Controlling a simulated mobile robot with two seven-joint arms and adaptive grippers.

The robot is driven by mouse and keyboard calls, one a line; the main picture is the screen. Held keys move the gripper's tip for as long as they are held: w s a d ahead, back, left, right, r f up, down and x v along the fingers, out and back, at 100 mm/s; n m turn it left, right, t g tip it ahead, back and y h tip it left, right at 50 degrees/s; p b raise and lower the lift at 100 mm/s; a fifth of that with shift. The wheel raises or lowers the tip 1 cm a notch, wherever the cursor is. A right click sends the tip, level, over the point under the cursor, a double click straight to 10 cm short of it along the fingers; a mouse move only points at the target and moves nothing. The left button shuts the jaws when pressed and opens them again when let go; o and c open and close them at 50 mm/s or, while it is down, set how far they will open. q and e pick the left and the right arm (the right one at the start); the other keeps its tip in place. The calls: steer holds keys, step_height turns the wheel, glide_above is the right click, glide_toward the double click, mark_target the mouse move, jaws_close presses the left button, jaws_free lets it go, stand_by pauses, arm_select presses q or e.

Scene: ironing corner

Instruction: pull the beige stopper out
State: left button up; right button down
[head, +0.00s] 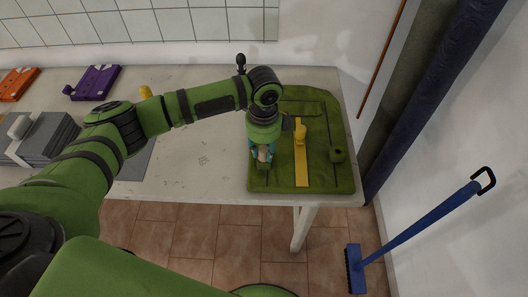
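My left arm reaches across the table from the left. Its gripper (263,165) points down over the left part of a green padded board (318,115). A small beige piece, likely the beige stopper (265,154), shows right at the gripper, with teal patches beside it. The wrist and fingers hide most of this spot. I cannot tell whether the fingers are closed on the beige piece or only around it. My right gripper is not in view.
On the white table (190,160) lie a grey stack (48,140), a purple piece (95,82) and an orange piece (17,83). A blue broom (415,226) leans at the right.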

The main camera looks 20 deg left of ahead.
mark_target(266, 150)
arm_select(q)
jaws_close()
steer(key=shift+r, duration=0.4)
steer(key=r, duration=0.1)
steer(key=r+b, duration=0.1)
steer(key=r, duration=0.1)
steer(key=shift+d+r, duration=0.3)
steer(key=shift+d, duration=0.05)
steer(key=s+d+r+b, duration=0.2)
steer(key=s+d+r, duration=0.2)
steer(key=d, duration=0.6)
steer(key=shift+d+r+b, duration=0.15)
steer(key=shift+r+b, duration=0.15)
steer(key=shift+r, duration=1.05)
steer(key=shift+p, duration=0.65)
